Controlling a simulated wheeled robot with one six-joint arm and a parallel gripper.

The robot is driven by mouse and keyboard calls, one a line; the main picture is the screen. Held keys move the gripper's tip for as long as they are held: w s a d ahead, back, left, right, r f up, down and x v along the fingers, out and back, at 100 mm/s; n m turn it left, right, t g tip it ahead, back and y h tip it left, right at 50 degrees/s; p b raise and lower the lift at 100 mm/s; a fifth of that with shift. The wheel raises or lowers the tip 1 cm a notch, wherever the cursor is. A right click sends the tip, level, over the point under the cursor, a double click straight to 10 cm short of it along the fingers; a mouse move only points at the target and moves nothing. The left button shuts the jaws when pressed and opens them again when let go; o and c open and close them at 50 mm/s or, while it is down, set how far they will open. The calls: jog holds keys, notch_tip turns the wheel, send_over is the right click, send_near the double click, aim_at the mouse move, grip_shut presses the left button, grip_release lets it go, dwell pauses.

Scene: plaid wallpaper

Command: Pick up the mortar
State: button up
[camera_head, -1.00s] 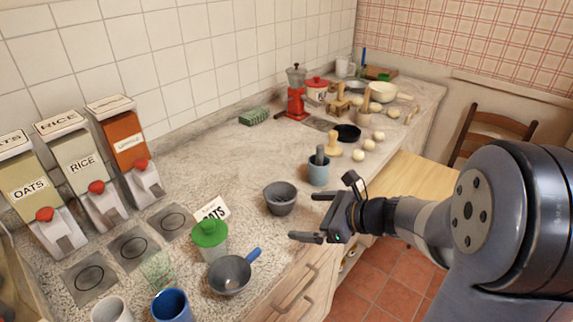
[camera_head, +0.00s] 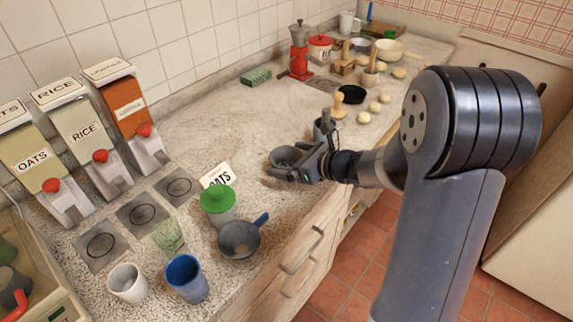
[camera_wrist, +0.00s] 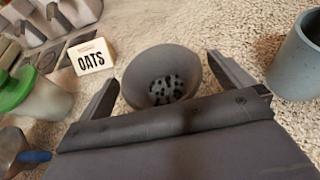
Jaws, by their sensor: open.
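The mortar is a dark grey bowl (camera_head: 281,154) on the counter, partly hidden by my gripper in the head view. In the wrist view the mortar (camera_wrist: 140,72) stands upright, with a dark speckled patch inside at its bottom. My gripper (camera_head: 287,161) is open at the mortar. In the wrist view one finger of my gripper (camera_wrist: 163,72) is on each side of the bowl, with the near part of the bowl hidden by the gripper body. I cannot tell whether either finger touches it.
A blue-grey cup (camera_wrist: 296,65) stands close to the right finger. An OATS card (camera_wrist: 92,58), a green-lidded jar (camera_head: 218,205) and a grey pan with blue handle (camera_head: 239,240) are to the left. Dough balls and a black pan (camera_head: 351,94) lie further back.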

jog(key=shift+w+a+f, duration=0.25)
jog(key=shift+w+a, duration=0.2)
jog(key=shift+a, duration=0.1)
jog(key=shift+c, duration=0.3)
